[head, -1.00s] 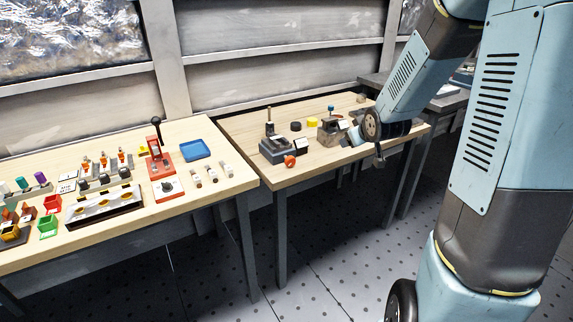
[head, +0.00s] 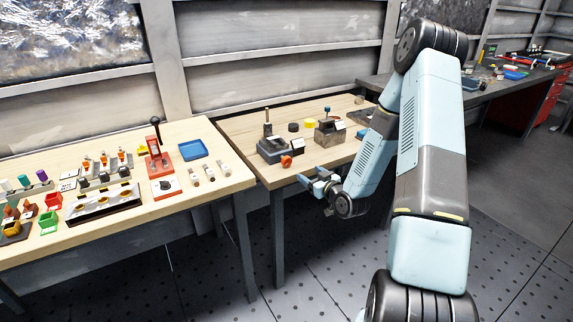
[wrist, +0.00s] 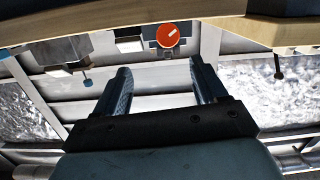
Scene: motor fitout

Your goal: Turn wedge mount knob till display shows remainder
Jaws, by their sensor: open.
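The wedge mount (head: 274,150) is a dark grey block with an upright post near the front left of the far table. Its orange-red knob (head: 286,161) faces the table's front edge. In the wrist view the knob (wrist: 168,35) is a round disc with a white pointer line, beyond and above the finger gap. A small pale plate (head: 295,143), perhaps the display, is on the mount; its reading is too small to tell. My gripper (head: 317,181) is open and empty, in front of the table edge, right of and below the knob, apart from it. Its fingers also show in the wrist view (wrist: 159,72).
A second grey block with a blue-topped post (head: 327,131) stands right of the mount. A yellow piece (head: 309,125) and a black piece lie behind. The near table (head: 215,190) holds a red lever press (head: 157,160) and a blue tray (head: 193,150).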

